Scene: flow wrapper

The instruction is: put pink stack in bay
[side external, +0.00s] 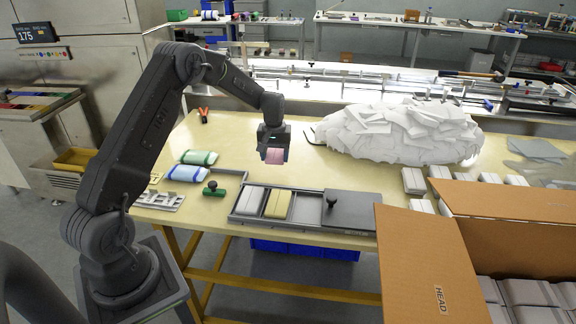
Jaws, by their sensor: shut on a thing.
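My gripper (273,153) is shut on the pink stack (272,156) and holds it above the wooden table, behind the tray. The pink stack shows between the fingertips, partly hidden by them. The grey tray (234,218) lies near the table's front edge and is divided into bays. Its left bay holds a white stack (251,200), and the bay beside it holds a yellow stack (277,204). The bay (306,207) right of the yellow stack looks empty. A dark grey lid plate (352,209) with a black knob (332,198) covers the tray's right part.
A large white heap (400,132) stands at the back right. An open cardboard box (432,260) is at the front right, near several white stacks (413,180). Green and blue wrapped packs (187,173) and a green-handled tool (213,188) lie left of the tray.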

